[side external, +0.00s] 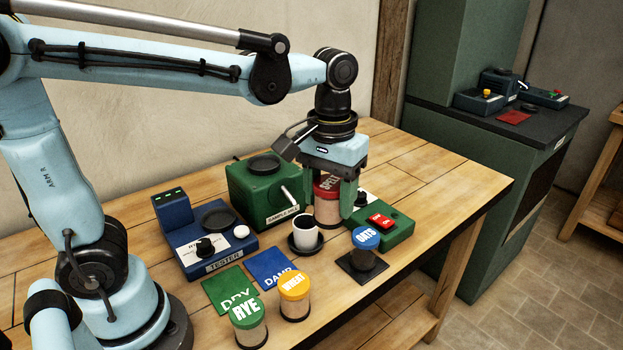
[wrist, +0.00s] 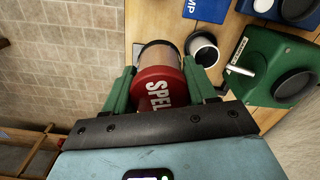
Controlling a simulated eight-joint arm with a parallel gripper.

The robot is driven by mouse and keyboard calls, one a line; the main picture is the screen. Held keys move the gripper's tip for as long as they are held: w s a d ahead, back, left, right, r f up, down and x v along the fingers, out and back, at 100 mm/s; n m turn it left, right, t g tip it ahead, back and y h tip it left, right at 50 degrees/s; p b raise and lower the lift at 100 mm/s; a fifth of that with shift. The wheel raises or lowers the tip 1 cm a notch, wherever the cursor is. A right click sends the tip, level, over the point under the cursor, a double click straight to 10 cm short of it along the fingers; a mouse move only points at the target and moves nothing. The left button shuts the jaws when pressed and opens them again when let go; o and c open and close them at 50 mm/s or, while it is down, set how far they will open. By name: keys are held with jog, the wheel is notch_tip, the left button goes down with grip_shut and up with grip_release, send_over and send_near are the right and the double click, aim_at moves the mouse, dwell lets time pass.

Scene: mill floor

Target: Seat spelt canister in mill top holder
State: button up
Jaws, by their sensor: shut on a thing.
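My gripper (side external: 333,196) is shut on the spelt canister (side external: 326,210), which has a red lid and a clear body with tan contents. In the wrist view the green fingers of my gripper (wrist: 160,92) flank the red lid of the spelt canister (wrist: 157,88). The canister looks upright, to the right of the green sample mill (side external: 250,200). The mill's top holder (side external: 263,165) is a round black dish and looks empty; it also shows in the wrist view (wrist: 294,83). I cannot tell whether the canister's base touches the table.
A white cup (side external: 305,229) stands on a dark saucer by the mill's crank. The blue tester (side external: 215,250) is at left. The oats (side external: 365,238), wheat (side external: 294,285) and rye (side external: 246,312) canisters stand in front. A green switch box (side external: 385,230) is at right.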

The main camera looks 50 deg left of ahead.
jog(key=w+a+r+n, duration=0.1)
jog(key=a+r+n, duration=0.15)
jog(key=a, duration=1.05)
jog(key=w+a+r+n, duration=0.1)
jog(key=a+r+n, duration=0.15)
jog(key=a, duration=0.95)
jog(key=shift+n, duration=0.4)
jog(key=shift+w+f, duration=0.15)
jog(key=shift+f, duration=2.75)
jog(key=shift+f, duration=0.65)
jog(key=o, duration=0.9)
jog(key=shift+r, duration=0.15)
jog(key=shift+r, duration=5.4)
